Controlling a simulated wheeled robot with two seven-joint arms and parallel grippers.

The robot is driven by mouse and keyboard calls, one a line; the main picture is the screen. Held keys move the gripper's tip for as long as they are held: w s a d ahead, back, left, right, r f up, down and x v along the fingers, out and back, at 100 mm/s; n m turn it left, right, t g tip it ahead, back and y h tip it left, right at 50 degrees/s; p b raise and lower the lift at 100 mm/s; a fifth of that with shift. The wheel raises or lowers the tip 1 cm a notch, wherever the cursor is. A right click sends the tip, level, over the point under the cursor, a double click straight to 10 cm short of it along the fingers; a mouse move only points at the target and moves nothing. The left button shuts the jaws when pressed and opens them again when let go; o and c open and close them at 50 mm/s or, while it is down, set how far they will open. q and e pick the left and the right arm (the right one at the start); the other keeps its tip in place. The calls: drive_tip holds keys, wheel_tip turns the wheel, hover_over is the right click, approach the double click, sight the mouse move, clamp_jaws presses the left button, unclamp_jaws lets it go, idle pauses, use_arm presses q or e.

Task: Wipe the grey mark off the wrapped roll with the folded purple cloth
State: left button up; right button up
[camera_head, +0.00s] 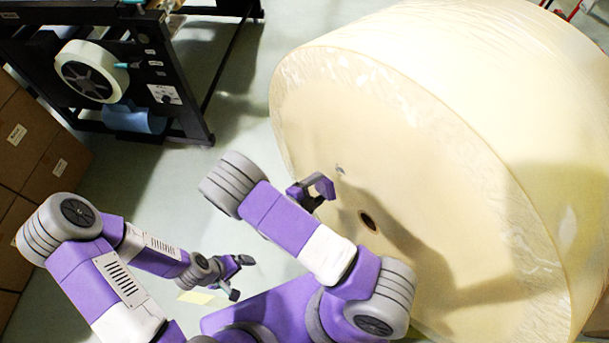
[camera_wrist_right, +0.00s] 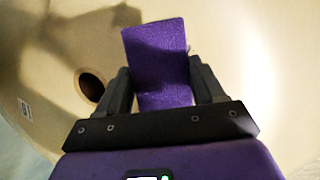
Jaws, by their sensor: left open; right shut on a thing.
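The wrapped roll (camera_head: 440,140) is large and cream-coloured, with its flat end facing me and a dark core hole (camera_head: 368,220). A small grey mark (camera_head: 339,168) shows on that end, above and left of the hole. My right gripper (camera_head: 320,188) is close to the roll's end, just below and left of the mark. In the right wrist view it is shut on the folded purple cloth (camera_wrist_right: 158,60), which sticks out past the fingertips. I cannot tell whether the cloth touches the roll. My left gripper (camera_head: 240,277) is open and empty, low over the floor.
A black machine frame (camera_head: 190,110) with a white reel (camera_head: 90,72) and a blue roll (camera_head: 135,118) stands at the upper left. Brown boxes (camera_head: 35,150) are stacked at the left edge. Green-grey floor (camera_head: 150,185) is clear between them and the roll. A pale label (camera_wrist_right: 25,109) shows on the roll.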

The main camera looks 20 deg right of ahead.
use_arm(q)
drive_tip(key=shift+w+f+b, duration=0.4)
drive_tip(key=shift+w+b, duration=0.05)
drive_tip(key=shift+w, duration=0.1)
use_arm(e)
drive_tip(key=w+d+n+t, duration=0.1)
drive_tip(key=w+d, duration=0.1)
drive_tip(key=w+d+n+t, duration=0.1)
drive_tip(key=w+d+t, duration=0.1)
drive_tip(key=shift+f+n+y, duration=0.1)
drive_tip(key=shift+n+y, duration=0.2)
drive_tip(key=shift+y, duration=0.1)
use_arm(q)
drive_tip(key=shift+r, duration=0.2)
use_arm(e)
drive_tip(key=shift+w+d, duration=0.3)
drive_tip(key=shift+d, duration=0.6)
